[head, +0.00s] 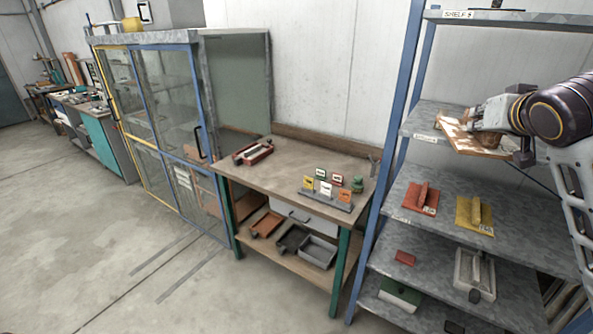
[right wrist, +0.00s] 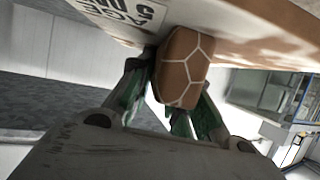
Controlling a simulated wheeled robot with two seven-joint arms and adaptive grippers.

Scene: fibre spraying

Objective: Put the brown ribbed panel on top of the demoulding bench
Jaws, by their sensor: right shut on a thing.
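My right gripper (head: 488,122) is at the upper shelf of the rack, at the right of the head view. It is shut on the handle (right wrist: 184,68) of a brown panel (head: 466,143), a brown block with pale hexagon lines in the right wrist view. The panel's flat board (right wrist: 235,32) carries a white label, partly cut off. I cannot make out ribs on it, nor tell whether it touches the shelf. A wooden-topped bench (head: 292,158) stands left of the rack; no sign naming it as the demoulding bench is readable. My left gripper is not in view.
Lower on the rack (head: 392,150) lie a red panel (head: 421,208) and a yellow panel (head: 474,228). A glazed cabinet (head: 165,110) stands left; open floor lies in front.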

